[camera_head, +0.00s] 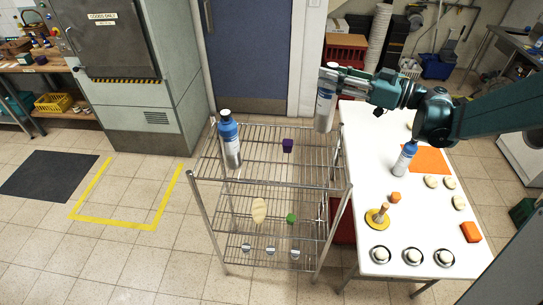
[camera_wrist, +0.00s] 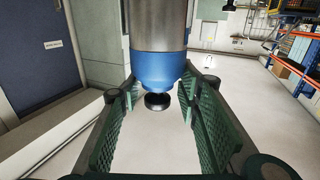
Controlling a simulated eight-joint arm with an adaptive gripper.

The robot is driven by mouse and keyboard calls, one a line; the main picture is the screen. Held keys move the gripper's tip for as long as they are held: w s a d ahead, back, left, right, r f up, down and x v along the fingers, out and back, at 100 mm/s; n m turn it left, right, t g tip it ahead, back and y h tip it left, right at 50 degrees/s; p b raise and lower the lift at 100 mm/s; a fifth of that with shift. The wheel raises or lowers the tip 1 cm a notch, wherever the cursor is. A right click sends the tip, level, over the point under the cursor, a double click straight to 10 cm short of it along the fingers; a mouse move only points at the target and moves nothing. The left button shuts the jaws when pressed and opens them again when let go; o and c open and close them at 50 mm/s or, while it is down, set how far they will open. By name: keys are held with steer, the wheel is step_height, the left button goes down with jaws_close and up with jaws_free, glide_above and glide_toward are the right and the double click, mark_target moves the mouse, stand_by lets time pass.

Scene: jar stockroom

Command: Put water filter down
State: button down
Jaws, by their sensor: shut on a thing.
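My gripper (camera_head: 338,78) is shut on a silver bottle-like water filter (camera_head: 323,118) with a blue shoulder and a black cap. It holds the filter roughly upright near the right end of the wire rack (camera_head: 265,182), close to the white table. I cannot tell how far its base is above the rack's top shelf. In the wrist view the filter (camera_wrist: 158,62) stands between the green fingers (camera_wrist: 160,100), cap towards the camera's lower side. A similar blue and silver bottle (camera_head: 230,145) stands at the left of the top shelf. Another (camera_head: 404,158) stands on the table.
A small purple block (camera_head: 288,146) sits on the top shelf, with bare wire around it. Lower shelves hold a tan oval thing (camera_head: 259,210), a green thing (camera_head: 291,217) and small jars. The white table (camera_head: 375,190) carries an orange mat (camera_head: 432,160) and several small items.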

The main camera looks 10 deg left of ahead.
mark_target(325, 111)
steer(key=shift+f, duration=1.85)
steer(key=shift+f, duration=2.9)
steer(key=shift+f, duration=2.1)
steer(key=c, duration=2.1)
jaws_free()
steer(key=shift+f, duration=0.1)
steer(key=shift+c, duration=0.2)
steer(key=o, duration=0.5)
steer(key=shift+c, duration=0.2)
